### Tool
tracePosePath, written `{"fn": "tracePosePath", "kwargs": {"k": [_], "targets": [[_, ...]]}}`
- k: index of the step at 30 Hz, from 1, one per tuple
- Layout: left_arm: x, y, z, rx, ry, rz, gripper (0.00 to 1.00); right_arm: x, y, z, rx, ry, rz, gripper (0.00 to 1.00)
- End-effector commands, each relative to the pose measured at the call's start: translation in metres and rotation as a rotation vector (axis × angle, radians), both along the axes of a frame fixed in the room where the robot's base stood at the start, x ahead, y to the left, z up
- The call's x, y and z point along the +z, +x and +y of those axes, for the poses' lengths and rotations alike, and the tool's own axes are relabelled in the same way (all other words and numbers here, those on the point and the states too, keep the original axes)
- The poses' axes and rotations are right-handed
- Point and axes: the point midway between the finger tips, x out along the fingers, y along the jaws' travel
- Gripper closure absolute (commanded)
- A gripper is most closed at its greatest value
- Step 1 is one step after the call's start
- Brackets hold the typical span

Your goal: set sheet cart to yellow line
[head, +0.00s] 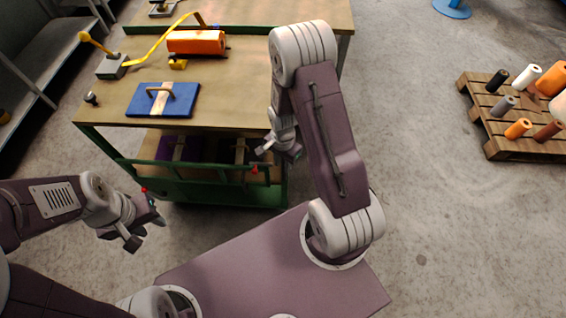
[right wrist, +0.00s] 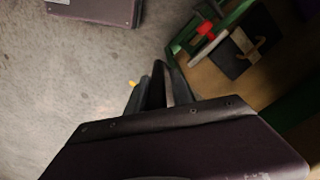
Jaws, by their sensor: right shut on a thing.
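The sheet cart (head: 105,115) has a wooden top, a green frame and a lower shelf. It stands at the upper left of the head view, and part of its green frame shows in the right wrist view (right wrist: 240,12). My right gripper (head: 266,148) is at the cart's near side, by the right end of its green rail. It is shut, apparently on that rail; the contact is hard to see. Its dark fingers show in the right wrist view (right wrist: 158,85). My left gripper (head: 146,232) is open and empty, in front of the cart's near left corner. No yellow floor line is clear.
On the cart lie a blue board (head: 185,100), an orange roll (head: 195,42) and a yellow strap (head: 160,45). A pallet (head: 500,145) with several rolls stands at the right. Grey shelving (head: 45,60) is at the left. The floor between cart and pallet is clear.

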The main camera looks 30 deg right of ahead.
Motion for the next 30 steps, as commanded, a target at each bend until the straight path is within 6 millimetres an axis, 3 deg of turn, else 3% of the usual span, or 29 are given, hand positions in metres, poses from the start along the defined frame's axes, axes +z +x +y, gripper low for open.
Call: {"fn": "tracePosePath", "kwargs": {"k": [23,30], "targets": [[0.000,0.000,0.000,0.000,0.000,0.000,0.64,-0.002,-0.004,0.000,-0.005,0.002,0.011,1.00],[0.002,0.000,0.000,0.000,0.000,0.000,0.64,-0.001,-0.007,-0.017,-0.008,0.002,0.012,1.00]]}}
